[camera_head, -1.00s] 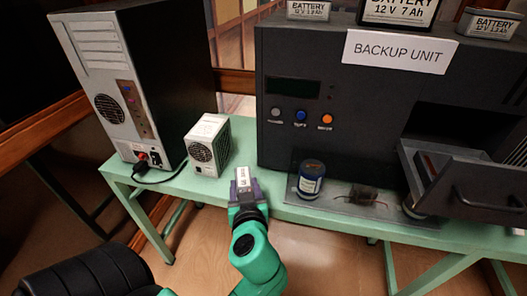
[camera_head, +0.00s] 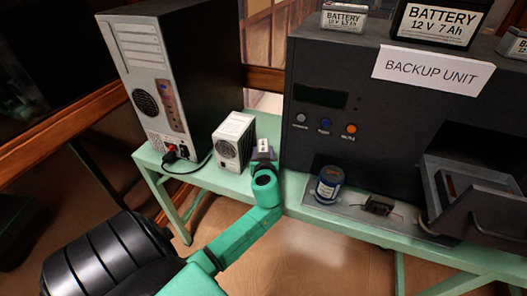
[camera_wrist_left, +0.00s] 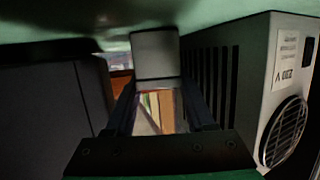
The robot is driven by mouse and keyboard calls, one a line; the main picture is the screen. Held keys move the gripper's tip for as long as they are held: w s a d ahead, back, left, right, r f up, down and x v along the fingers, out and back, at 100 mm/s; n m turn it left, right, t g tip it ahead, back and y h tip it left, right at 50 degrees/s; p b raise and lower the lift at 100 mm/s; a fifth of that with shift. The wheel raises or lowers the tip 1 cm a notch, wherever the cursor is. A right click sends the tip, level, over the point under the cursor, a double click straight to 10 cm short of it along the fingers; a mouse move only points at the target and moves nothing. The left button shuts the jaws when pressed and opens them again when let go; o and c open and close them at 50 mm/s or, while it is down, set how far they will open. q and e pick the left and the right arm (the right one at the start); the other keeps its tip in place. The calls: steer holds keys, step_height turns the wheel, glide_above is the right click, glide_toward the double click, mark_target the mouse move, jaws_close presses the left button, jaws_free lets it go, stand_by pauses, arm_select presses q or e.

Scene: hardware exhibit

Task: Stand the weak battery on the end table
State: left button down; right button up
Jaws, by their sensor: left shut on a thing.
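My left gripper (camera_head: 262,158) is shut on a small pale block with a label (camera_head: 263,145), too small to read, likely the battery. In the head view the block is between a small white vented box and the large dark backup unit, over the green table (camera_head: 210,180). In the left wrist view the block (camera_wrist_left: 155,57) sits between the two fingers, close to the green tabletop (camera_wrist_left: 220,22); I cannot tell whether it touches. The tabletop runs along the top of that view. My right gripper is not in view.
The white vented box (camera_head: 234,140) stands close left of the gripper, the backup unit (camera_head: 300,150) close right. A computer tower (camera_head: 150,85) is further left. A blue-and-white can (camera_head: 329,184) stands at the front. A drawer (camera_head: 485,210) juts out at right. Several labelled batteries (camera_head: 438,25) stand on the unit.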

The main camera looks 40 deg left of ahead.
arm_select(q)
steer(key=c, duration=0.5)
jaws_free()
steer(key=shift+f, duration=0.1)
